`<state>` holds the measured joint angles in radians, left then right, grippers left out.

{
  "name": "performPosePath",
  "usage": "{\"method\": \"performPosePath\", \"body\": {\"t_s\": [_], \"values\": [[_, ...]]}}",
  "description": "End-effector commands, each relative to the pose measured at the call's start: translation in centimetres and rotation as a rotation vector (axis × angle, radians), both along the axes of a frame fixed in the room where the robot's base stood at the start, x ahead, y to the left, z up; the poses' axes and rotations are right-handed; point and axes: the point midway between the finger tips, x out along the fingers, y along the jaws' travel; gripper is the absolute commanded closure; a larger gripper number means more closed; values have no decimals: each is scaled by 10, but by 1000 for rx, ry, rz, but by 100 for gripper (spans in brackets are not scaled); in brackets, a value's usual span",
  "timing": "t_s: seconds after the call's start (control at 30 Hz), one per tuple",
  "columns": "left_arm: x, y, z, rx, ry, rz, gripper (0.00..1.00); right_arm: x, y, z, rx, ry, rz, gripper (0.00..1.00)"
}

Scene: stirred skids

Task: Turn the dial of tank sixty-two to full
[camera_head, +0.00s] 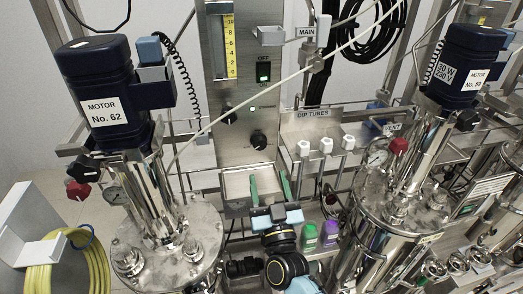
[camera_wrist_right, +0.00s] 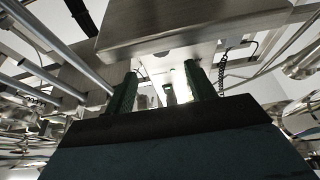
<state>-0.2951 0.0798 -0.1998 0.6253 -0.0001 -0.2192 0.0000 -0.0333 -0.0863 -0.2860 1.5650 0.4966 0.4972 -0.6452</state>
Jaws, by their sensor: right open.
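The left tank (camera_head: 185,235) is steel and stands under a dark blue motor (camera_head: 95,75) labelled "MOTOR No. 62". A black knob (camera_head: 82,167) and a red knob (camera_head: 82,191) stick out on its left side. The steel panel in the middle has two black dials, an upper one (camera_head: 228,116) and a lower one (camera_head: 258,140); I cannot tell which belongs to tank sixty-two. My right gripper (camera_head: 269,181) is open and empty, below the lower dial and in front of a steel tray. Its green fingers also show in the right wrist view (camera_wrist_right: 161,76). My left gripper is not in view.
A steel tray (camera_head: 236,184) juts from the panel by my right gripper. A green-lit switch (camera_head: 263,72) sits above the dials. A pale rod (camera_head: 265,120) slants across the panel. Tank 59 (camera_head: 395,225) stands right, with purple and green bottles (camera_head: 330,232) beside it.

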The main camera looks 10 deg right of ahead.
Motion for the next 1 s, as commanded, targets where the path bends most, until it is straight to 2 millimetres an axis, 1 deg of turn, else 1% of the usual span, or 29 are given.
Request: {"method": "performPosePath", "body": {"t_s": [0.03,0.2,0.3,0.4,0.6,0.87,1.0], "values": [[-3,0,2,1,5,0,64,12,0,7,0,-4,0,45],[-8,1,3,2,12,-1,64,45,0,19,-2,-1,1,45],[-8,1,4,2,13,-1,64,60,0,26,0,-1,1,45],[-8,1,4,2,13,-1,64,72,0,30,0,0,1,45],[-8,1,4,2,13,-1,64,82,0,34,1,2,1,45],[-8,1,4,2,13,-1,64,83,0,34,1,2,1,45],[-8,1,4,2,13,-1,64,83,0,34,0,2,2,63]]}}
